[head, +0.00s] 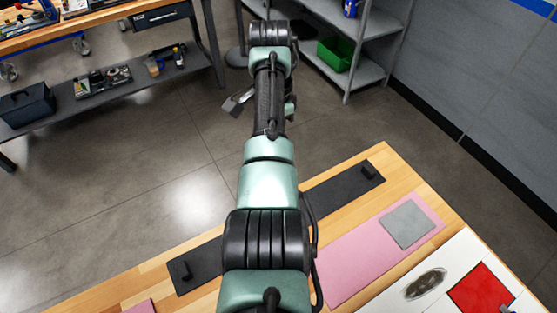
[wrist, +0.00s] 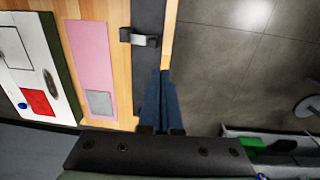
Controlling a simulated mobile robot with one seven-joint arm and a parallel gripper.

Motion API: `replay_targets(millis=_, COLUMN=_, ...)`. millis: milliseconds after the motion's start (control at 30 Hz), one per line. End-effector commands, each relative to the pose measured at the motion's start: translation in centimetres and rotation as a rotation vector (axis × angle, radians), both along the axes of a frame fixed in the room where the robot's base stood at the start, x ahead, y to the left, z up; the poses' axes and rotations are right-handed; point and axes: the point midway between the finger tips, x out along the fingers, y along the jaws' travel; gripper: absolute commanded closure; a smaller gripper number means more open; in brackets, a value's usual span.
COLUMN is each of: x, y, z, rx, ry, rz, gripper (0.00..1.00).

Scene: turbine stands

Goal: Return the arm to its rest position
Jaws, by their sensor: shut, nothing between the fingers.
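My arm (head: 270,185) stretches away from me over the wooden table (head: 400,172), and its far part is above the floor past the table's far edge. In the wrist view my gripper (wrist: 160,74) shows as two dark blue fingers close together, shut and empty. They point toward the table edge and touch nothing that I can see. In the head view the fingers are mostly hidden by the arm, and I cannot make out their tips.
A black strip (head: 345,188) with raised end blocks, a pink mat (head: 350,256) with a grey square (head: 407,224), and a white board (head: 455,258) with a red square (head: 480,289) lie on the table. Grey shelves (head: 365,72) with a green bin (head: 335,54) and a workbench (head: 100,28) stand beyond open floor.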

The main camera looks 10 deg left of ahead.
Motion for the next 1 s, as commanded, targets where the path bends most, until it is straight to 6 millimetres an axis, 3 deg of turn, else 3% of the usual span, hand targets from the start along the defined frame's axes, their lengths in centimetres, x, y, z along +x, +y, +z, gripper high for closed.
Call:
replay_targets(millis=700, x=0.3, y=0.1, z=0.7, rx=0.001, ry=-0.007, rz=0.003, gripper=1.00)
replay_targets(millis=867, x=3.3, y=-0.1, z=2.0, rx=0.019, ry=-0.192, rz=0.075, gripper=1.00)
replay_targets(millis=1000, x=7.3, y=-0.5, z=5.9, rx=0.009, ry=-0.504, rz=0.199, gripper=1.00)
